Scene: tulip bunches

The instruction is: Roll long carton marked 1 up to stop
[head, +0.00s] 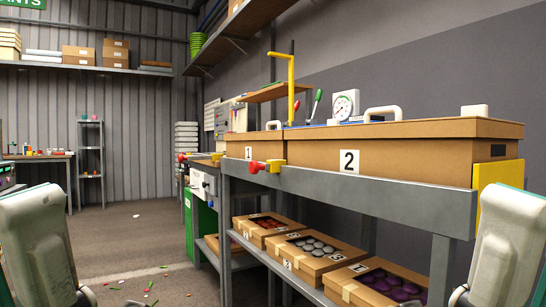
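The long carton marked 1 (236,146) is a closed brown box on the grey metal bench (345,183), at the left of the carton marked 2 (420,157). Its front face shows; its far side is hidden. A yellow plate (492,176) stands at the bench's right end, beside carton 2; I cannot tell if it is the stop. A red and yellow fitting (268,166) sits on the bench's front edge below the cartons. My two white arms show at the lower left and lower right corners, apart from the cartons. Neither gripper's fingers are in view.
Open boxes of red, grey and purple items (315,249) stand on the shelf below. A gauge (345,106) and a yellow post (291,85) rise behind the cartons. Debris (150,288) lies on the floor at the left, otherwise mostly clear.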

